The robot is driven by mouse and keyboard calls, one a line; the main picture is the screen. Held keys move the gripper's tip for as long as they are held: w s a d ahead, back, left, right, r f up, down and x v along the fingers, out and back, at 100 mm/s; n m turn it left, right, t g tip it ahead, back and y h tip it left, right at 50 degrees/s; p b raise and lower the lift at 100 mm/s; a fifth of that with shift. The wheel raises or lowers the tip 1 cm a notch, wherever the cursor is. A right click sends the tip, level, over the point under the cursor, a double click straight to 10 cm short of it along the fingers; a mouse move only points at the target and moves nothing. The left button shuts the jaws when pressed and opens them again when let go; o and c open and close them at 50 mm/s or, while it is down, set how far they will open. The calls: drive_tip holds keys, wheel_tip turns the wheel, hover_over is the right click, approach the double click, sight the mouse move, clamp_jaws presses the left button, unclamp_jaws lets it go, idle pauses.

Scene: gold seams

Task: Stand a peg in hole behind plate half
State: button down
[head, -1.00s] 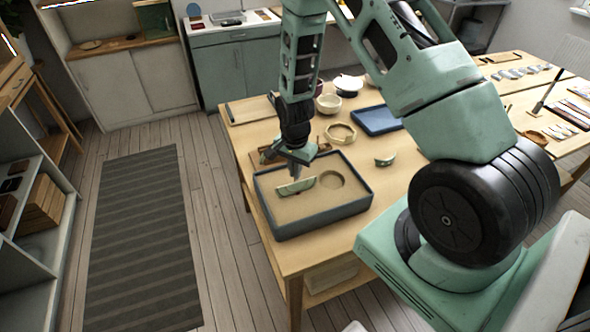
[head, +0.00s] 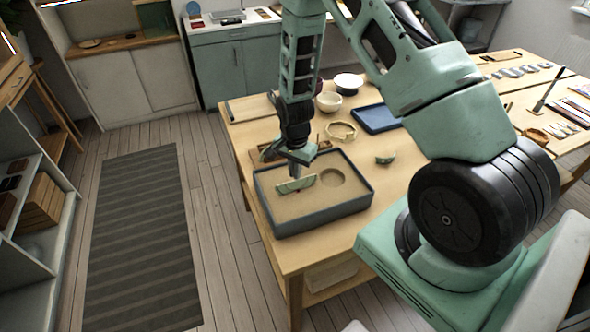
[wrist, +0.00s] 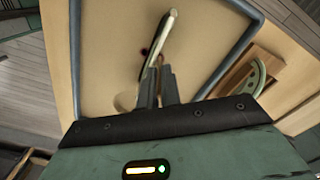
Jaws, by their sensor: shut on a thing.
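A pale green plate half with a light rim (head: 296,185) stands on edge in the sand-coloured bed of a dark grey tray (head: 323,222). My gripper (head: 296,172) points down into the tray and is shut on this plate half. In the wrist view, the plate half (wrist: 158,42) shows nearly edge-on, with my gripper's fingers (wrist: 165,88) at it. A small dark red spot (wrist: 145,51) lies beside it on the bed; I cannot tell whether it is a hole or a peg. No peg can be made out clearly.
A round recess (head: 331,177) lies right of the plate half. A wooden rack (wrist: 238,83) with a green piece (wrist: 248,80) stands outside the tray. Another green shard (head: 385,159), a ring-shaped holder (head: 341,131) and a blue tray (head: 377,119) are on the table.

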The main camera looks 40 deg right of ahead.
drive_tip(key=shift+r, duration=0.1)
idle(0.3)
drive_tip(key=shift+r+p, duration=1.85)
drive_tip(key=shift+r, duration=0.7)
drive_tip(key=shift+f, duration=0.2)
drive_tip(key=shift+f+b, duration=1.2)
drive_tip(key=shift+f, duration=0.2)
drive_tip(key=shift+f+b, duration=0.85)
drive_tip(key=shift+f, duration=0.2)
idle(0.5)
idle(0.4)
drive_tip(key=c, duration=1.1)
unclamp_jaws()
